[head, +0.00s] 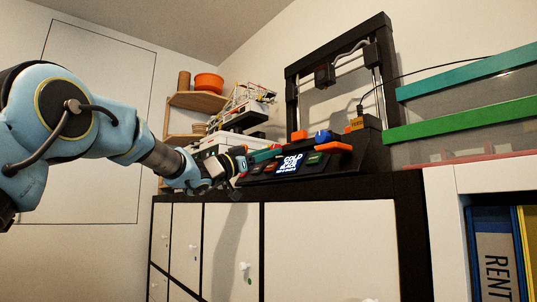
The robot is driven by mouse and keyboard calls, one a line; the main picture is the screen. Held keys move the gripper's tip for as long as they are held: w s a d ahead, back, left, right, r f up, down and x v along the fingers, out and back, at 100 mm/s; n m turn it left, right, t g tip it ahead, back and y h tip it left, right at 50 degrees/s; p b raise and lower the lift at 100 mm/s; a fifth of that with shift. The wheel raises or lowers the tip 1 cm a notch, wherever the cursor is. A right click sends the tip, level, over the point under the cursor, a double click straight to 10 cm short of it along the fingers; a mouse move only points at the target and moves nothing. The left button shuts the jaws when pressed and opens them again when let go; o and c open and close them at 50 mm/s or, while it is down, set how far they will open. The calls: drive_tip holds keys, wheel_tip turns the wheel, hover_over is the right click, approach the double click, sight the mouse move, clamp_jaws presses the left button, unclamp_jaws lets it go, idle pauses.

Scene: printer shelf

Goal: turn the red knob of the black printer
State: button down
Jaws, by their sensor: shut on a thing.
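The black printer (387,78) stands on top of the cabinet, with a tall frame and a sloped front panel. A lit screen (290,163) with white lettering is on that panel. My gripper (240,163) reaches in from the left and is at the left end of the panel, level with the screen. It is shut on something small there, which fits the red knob. The knob itself is hidden behind the fingers and too small to make out, so its turn angle cannot be told.
Stacked boxes with green lids (460,119) stand right of the printer. A wooden shelf (198,100) with an orange bowl (208,82) is behind at the left. White cabinet doors (333,240) are below. A white shelf unit (440,225) with binders is at the right.

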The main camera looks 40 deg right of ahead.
drive_tip(key=shift+w+m+g+y, duration=0.1)
drive_tip(key=shift+m+g+y, duration=0.2)
drive_tip(key=shift+m+g, duration=0.8)
drive_tip(key=shift+m+t, duration=0.4)
drive_tip(key=shift+m, duration=0.2)
drive_tip(key=shift+c, duration=2.3)
unclamp_jaws()
